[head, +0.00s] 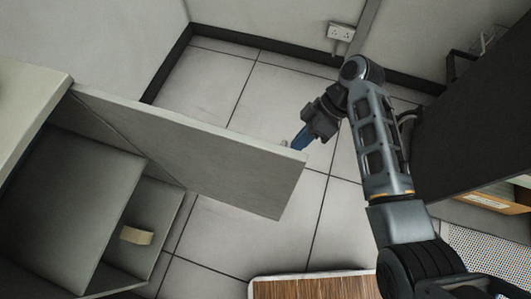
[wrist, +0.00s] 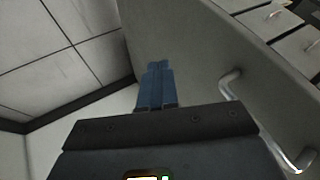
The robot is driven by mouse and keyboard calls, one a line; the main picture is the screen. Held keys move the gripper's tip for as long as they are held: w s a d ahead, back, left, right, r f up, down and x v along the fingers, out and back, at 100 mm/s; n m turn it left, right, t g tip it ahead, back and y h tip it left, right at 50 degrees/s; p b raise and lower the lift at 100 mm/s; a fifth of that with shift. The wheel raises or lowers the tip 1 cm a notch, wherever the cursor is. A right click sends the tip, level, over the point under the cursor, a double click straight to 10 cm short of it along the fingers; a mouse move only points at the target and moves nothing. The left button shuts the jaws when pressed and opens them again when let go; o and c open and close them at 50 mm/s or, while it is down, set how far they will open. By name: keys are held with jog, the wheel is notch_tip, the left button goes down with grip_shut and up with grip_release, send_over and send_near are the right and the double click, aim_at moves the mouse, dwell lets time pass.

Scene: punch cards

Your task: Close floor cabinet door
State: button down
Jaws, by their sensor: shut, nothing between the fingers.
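The floor cabinet (head: 28,105) stands at the left of the head view. Its grey door (head: 200,148) is swung wide open and juts out to the right over the floor. My gripper (head: 298,143) is shut and empty, its blue fingertips close to the door's free edge, on the side away from the cabinet's inside. I cannot tell whether they touch it. In the wrist view my blue fingers (wrist: 156,68) are together in front of the pale door panel (wrist: 185,40). A curved metal handle (wrist: 232,88) shows to their right.
Inside the cabinet are grey compartments and a yellowish item (head: 136,236). A wood-topped piece (head: 315,288) stands at the bottom, and a dark panel (head: 475,130) at the right. Tiled floor (head: 225,90) is clear behind the door. Drawer fronts (wrist: 290,40) show in the wrist view.

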jog(key=s+a+f, duration=0.6)
jog(key=f, duration=0.1)
jog(key=shift+s+a+f+p, duration=0.25)
jog(key=shift+s+f+p, duration=0.1)
jog(key=shift+f, duration=0.05)
jog(key=shift+s, duration=0.15)
